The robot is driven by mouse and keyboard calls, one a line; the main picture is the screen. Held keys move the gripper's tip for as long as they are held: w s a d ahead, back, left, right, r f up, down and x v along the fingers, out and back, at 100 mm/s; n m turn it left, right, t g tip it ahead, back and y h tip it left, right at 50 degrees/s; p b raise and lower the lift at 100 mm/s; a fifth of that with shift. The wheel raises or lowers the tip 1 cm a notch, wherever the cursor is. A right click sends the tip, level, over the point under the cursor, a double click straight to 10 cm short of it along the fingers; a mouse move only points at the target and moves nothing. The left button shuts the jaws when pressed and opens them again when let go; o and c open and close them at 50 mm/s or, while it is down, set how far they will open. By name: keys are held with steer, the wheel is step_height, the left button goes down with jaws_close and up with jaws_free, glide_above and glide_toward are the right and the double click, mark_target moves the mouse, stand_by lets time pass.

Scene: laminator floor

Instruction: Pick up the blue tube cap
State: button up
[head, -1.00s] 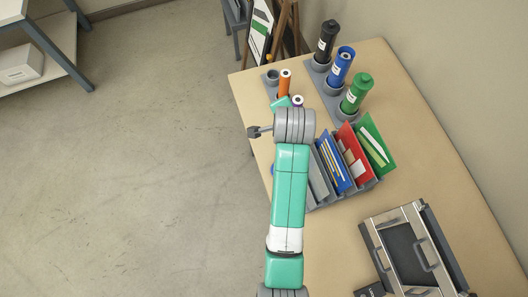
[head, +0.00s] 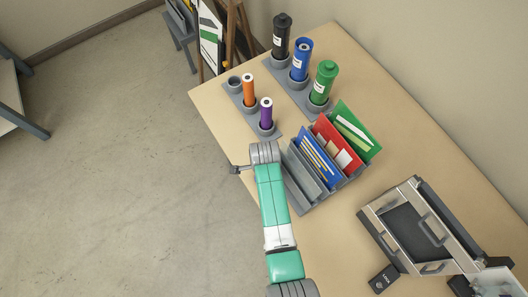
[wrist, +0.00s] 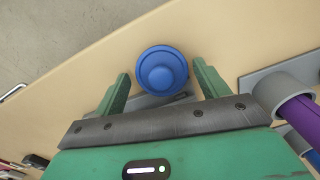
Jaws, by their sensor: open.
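The blue tube cap (wrist: 161,70) is a round disc with a raised centre knob. In the wrist view it lies on the tan table (wrist: 225,45), close to its edge. My gripper (wrist: 161,75) is open, with one green finger on each side of the cap and a gap on both sides. I cannot tell how far above the cap the fingertips are. In the head view my arm hides the cap and the gripper. The blue tube (head: 301,62) stands upright in a grey holder, its top showing a pale ring.
Black (head: 281,36) and green (head: 324,82) tubes flank the blue one. Orange (head: 249,90) and purple (head: 266,114) tubes stand in a smaller holder (head: 236,84). A file sorter (head: 306,198) is right of my arm. A laminator (head: 415,230) sits at the lower right.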

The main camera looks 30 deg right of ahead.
steer(key=shift+f, duration=0.5)
steer(key=c, duration=0.7)
